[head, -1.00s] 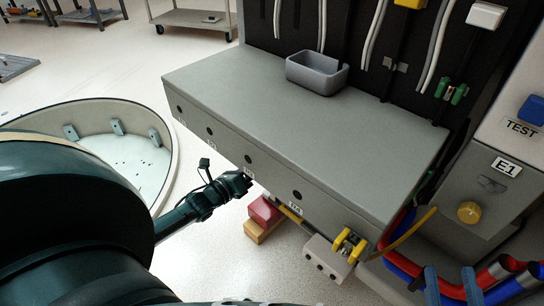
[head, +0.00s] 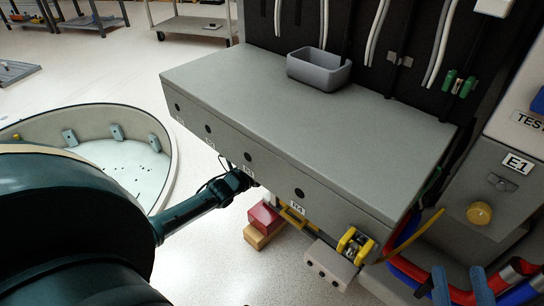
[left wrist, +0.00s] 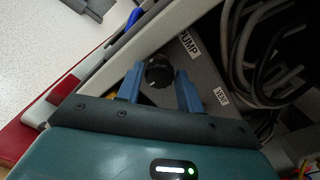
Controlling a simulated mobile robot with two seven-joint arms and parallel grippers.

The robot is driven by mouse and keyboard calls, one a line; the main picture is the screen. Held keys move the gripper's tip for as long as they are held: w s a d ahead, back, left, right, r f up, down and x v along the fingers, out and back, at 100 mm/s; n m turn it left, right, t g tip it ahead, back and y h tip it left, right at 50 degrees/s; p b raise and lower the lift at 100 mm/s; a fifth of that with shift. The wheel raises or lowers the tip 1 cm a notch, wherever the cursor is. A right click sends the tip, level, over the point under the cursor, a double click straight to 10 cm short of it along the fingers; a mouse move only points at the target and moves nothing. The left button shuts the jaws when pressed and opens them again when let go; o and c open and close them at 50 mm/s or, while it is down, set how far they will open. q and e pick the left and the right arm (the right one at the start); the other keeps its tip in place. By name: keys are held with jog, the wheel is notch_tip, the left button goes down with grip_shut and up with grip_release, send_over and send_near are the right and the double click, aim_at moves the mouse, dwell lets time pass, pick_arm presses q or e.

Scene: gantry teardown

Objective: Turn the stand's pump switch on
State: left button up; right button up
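The pump switch is a dark round knob (left wrist: 158,72) on a grey panel beside the PUMP label (left wrist: 190,42) in the left wrist view. The blue fingers of my left gripper (left wrist: 160,84) are apart, one on each side of the knob; I see no clear contact. In the head view my left gripper (head: 241,180) is at the lower front edge of the grey stand (head: 310,120), partly hidden by it, and the switch is not visible there. My right gripper (head: 460,288) shows two blue fingers apart at the bottom right, with nothing visible held between them.
A VENT label (left wrist: 222,96) and dark hoses (left wrist: 265,55) lie right of the knob. Red (head: 264,217) and yellow blocks are below the stand. A grey bin (head: 318,70) sits on top. A round white-floored basin (head: 125,165) stands left.

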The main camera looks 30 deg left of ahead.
pick_arm(q)
jog(key=c, duration=0.6)
jog(key=shift+o, duration=0.2)
pick_arm(e)
jog(key=shift+f, duration=0.2)
pick_arm(q)
jog(key=shift+n, duration=0.3)
jog(key=shift+f+n+p, duration=0.2)
jog(key=shift+n+p, duration=1.7)
jog(key=shift+n, duration=6.7)
pick_arm(e)
jog(key=shift+d+r+n+h, duration=0.1)
jog(key=shift+d+n+h, duration=0.2)
jog(key=shift+n, duration=0.1)
jog(key=shift+s, duration=0.1)
pick_arm(q)
jog(key=o, duration=1)
